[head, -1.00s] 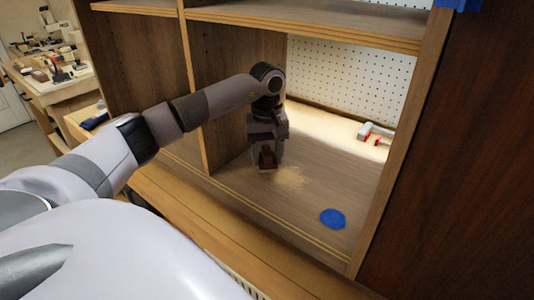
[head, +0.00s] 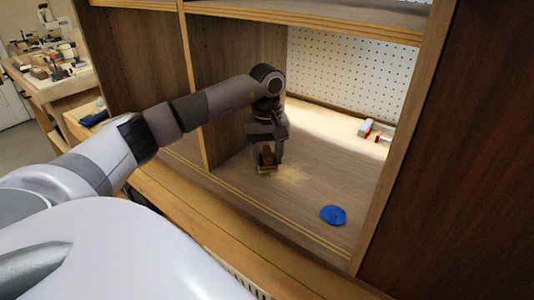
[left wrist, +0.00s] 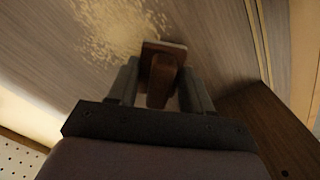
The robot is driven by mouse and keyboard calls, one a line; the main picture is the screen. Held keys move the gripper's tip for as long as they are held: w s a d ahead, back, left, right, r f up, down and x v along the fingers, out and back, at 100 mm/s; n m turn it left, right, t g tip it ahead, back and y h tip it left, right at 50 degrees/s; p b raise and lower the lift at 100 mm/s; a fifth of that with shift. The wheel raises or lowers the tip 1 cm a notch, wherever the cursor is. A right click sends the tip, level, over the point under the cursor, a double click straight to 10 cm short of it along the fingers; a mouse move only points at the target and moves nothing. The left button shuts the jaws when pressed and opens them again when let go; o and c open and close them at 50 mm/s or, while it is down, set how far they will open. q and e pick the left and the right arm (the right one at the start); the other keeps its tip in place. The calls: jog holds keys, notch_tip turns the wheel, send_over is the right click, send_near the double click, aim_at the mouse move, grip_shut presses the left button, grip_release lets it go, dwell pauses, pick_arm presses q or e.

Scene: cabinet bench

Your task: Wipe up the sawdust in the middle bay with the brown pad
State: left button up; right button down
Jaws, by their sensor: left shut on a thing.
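The brown pad (head: 267,161) has a raised handle, and my left gripper (head: 266,152) is shut on that handle. The pad also shows in the left wrist view (left wrist: 163,49), between the fingers (left wrist: 162,82). It is at the floor of the bay, at the left edge of the sawdust; whether it touches the floor I cannot tell for sure. The pale sawdust (head: 293,174) lies to the right of the pad, in a loose patch. In the left wrist view the sawdust (left wrist: 122,28) spreads left of the pad. My right gripper is not in view.
A blue flat thing (head: 333,215) lies at the bay's front right. A red and grey clamp-like tool (head: 374,131) lies at the back right. A wooden divider (head: 196,90) stands close on the left, and a shelf (head: 310,24) runs above my arm.

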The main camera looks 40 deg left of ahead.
pick_arm(q)
jog(key=shift+f, duration=0.3)
